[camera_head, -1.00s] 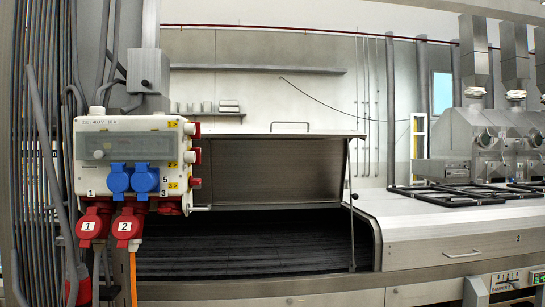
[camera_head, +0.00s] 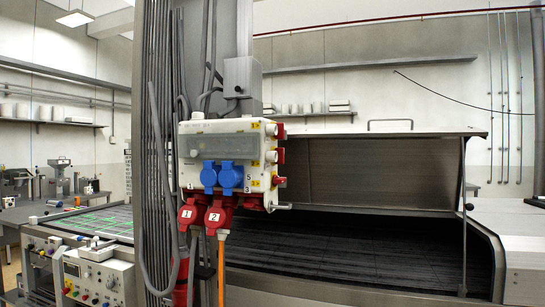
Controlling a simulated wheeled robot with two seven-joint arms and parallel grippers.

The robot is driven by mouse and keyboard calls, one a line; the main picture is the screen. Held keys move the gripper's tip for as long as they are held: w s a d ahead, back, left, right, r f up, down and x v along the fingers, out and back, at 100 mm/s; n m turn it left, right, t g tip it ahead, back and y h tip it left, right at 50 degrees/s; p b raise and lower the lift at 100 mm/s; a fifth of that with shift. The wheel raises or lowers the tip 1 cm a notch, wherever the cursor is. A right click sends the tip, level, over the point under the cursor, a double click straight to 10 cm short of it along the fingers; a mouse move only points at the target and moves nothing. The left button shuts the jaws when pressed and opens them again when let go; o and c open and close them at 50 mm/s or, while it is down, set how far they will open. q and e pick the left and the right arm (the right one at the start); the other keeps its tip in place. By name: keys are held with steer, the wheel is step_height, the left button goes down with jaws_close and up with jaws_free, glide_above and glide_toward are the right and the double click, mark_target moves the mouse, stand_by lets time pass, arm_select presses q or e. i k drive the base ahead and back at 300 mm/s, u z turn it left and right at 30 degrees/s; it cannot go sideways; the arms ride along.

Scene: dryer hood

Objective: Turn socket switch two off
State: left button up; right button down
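A white socket box (camera_head: 222,140) hangs on a grey column left of the middle. Two blue sockets (camera_head: 220,177) sit on its front. Below hang two red plugs with white number tags, number 1 (camera_head: 190,212) and number 2 (camera_head: 218,215). Red parts, seemingly switches (camera_head: 279,157), stand out from the right side of the box. Their positions on or off are too small to tell. Neither of my grippers is in view.
A dryer hood with a raised lid (camera_head: 380,170) stands open right of the box, over a dark belt (camera_head: 350,250). A vertical bundle of grey conduits (camera_head: 157,130) is left of the box. A control panel with knobs (camera_head: 95,280) stands at the lower left.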

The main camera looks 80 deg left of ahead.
mark_target(280, 151)
steer(key=u, duration=2.55)
steer(key=k, duration=0.6)
steer(key=z, duration=0.05)
steer(key=i, duration=0.8)
steer(key=z, duration=0.4)
